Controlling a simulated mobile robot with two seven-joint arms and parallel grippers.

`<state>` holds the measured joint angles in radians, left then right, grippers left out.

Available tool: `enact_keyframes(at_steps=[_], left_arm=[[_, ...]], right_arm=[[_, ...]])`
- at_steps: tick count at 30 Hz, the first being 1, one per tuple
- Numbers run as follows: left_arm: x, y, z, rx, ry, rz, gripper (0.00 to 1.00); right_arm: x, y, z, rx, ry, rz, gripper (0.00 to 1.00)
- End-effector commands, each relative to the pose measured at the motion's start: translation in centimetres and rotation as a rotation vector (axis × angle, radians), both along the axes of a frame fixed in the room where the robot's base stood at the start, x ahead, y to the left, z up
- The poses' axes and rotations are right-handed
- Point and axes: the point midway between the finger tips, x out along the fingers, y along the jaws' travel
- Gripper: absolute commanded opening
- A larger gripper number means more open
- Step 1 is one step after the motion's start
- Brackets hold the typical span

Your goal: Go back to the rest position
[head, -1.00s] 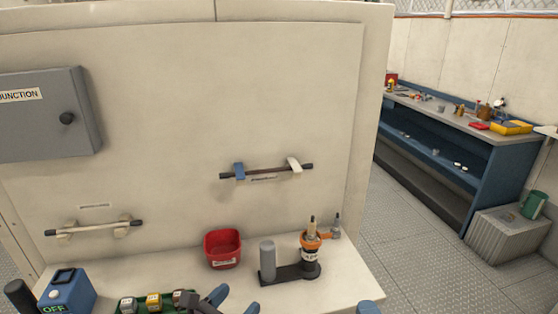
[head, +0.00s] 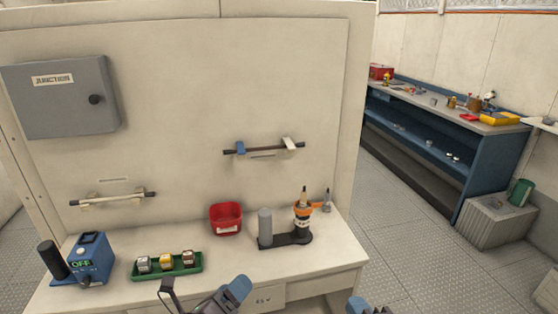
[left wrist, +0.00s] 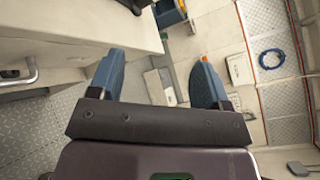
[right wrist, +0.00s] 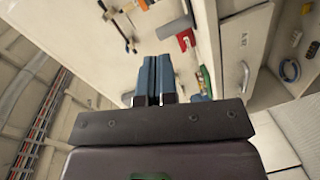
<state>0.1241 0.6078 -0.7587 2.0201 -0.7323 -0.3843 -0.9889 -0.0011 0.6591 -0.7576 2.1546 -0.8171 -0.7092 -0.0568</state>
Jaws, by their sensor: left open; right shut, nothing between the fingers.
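My left gripper (head: 222,298) is low in the head view, in front of the workbench's front edge. In the left wrist view (left wrist: 157,82) its two blue fingers stand wide apart with nothing between them. My right gripper (head: 360,305) shows only in part at the bottom of the head view, right of the left one. In the right wrist view (right wrist: 154,78) its fingers are pressed together and hold nothing. Both grippers appear clear of the bench objects.
The white workbench (head: 120,302) carries a blue OFF box (head: 88,262), a green tray (head: 168,272) with three small blocks, a red bin (head: 226,219) and a black stand (head: 285,240). A grey junction box (head: 62,98) hangs behind. Floor (head: 400,240) is open at right.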

Motion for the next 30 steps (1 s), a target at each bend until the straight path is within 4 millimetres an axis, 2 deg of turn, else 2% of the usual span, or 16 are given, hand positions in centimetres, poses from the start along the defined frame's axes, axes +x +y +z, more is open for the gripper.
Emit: enact_keyframes(at_steps=[5,10,15,18,24,27,30], left_arm=[[0.8,1.7,-0.6,-0.475,0.301,0.098,0.71],[0.4,4.7,-2.8,-1.006,0.596,0.249,0.71],[-2.3,9.6,-7.1,-1.564,0.818,0.465,0.71],[-4.9,12.4,-9.9,-1.783,0.863,0.592,0.71],[-11.2,17.1,-14.8,-1.965,0.84,0.822,0.71],[-13.8,18.0,-16.4,-1.989,0.829,0.897,0.71],[-15.4,18.1,-17.2,-1.995,0.836,0.937,0.71]], right_arm=[[0.8,-0.3,-1.7,0.213,0.134,-0.007,0.0],[0.6,-1.8,-4.2,0.495,0.27,-0.068,0.0],[-1.3,-5.2,-7.9,0.83,0.384,-0.212,0.0],[-3.3,-7.6,-10.3,0.983,0.421,-0.32,0.0],[-8.4,-11.6,-14.7,1.136,0.461,-0.537,0.0],[-10.5,-12.4,-15.9,1.152,0.474,-0.599,0.0],[-11.8,-12.4,-16.7,1.159,0.489,-0.625,0.0]])
